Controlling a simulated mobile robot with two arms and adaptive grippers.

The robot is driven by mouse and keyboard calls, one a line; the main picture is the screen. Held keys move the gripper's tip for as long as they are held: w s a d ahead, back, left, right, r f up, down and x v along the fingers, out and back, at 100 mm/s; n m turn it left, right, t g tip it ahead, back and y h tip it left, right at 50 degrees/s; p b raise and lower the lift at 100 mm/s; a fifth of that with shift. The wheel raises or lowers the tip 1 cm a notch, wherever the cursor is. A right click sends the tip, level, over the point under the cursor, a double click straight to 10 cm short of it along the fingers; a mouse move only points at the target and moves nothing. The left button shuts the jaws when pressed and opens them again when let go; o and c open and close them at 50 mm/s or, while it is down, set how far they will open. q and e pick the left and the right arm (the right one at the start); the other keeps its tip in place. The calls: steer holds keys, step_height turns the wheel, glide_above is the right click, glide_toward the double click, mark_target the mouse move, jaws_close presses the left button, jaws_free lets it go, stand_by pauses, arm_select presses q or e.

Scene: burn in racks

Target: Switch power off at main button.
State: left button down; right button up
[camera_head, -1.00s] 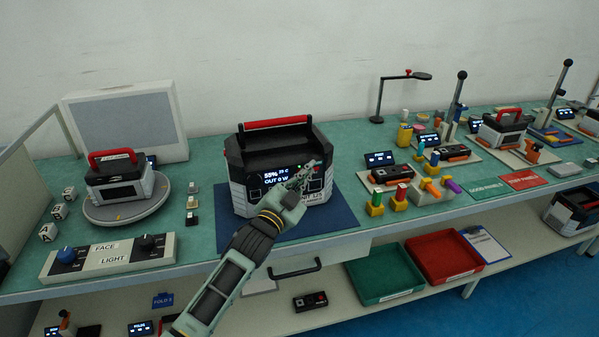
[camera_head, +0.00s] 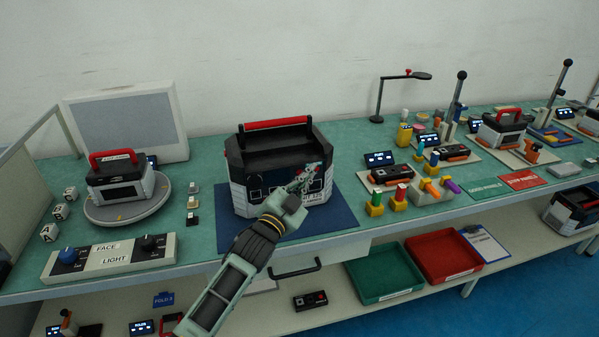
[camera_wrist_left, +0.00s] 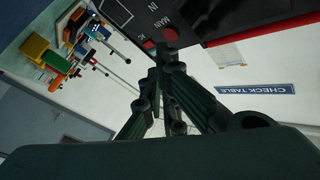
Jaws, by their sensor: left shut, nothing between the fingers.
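The power station (camera_head: 265,165), a black and grey box with a red top handle, stands on a blue mat (camera_head: 232,234) on the green bench. Its front display is dark. My left gripper (camera_head: 312,172) is shut and empty, with its fingertips at the right part of the front panel. In the left wrist view the closed fingertips (camera_wrist_left: 164,50) are close to the red main button (camera_wrist_left: 170,34), beside the label MAIN. I cannot tell whether they touch it. My right gripper is not in view.
A turntable (camera_head: 125,210) with a smaller unit stands left, behind a FACE/LIGHT knob panel (camera_head: 110,258). Coloured pegs and fixtures (camera_head: 400,195) stand right. A green tray (camera_head: 383,275) and a red tray (camera_head: 443,256) lie on the lower shelf.

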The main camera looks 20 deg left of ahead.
arm_select(q)
steer(key=s+d+p, duration=0.2)
steer(key=s+d, duration=0.1)
steer(key=s, duration=0.2)
steer(key=shift+d+p, duration=0.25)
steer(key=shift+p, duration=0.1)
steer(key=shift+w, duration=0.1)
stand_by(0.3)
steer(key=s+d+p, duration=0.2)
steer(key=s+d, duration=0.2)
steer(key=s, duration=0.2)
steer(key=shift+s+d, duration=0.25)
steer(key=shift+d, duration=0.15)
stand_by(0.6)
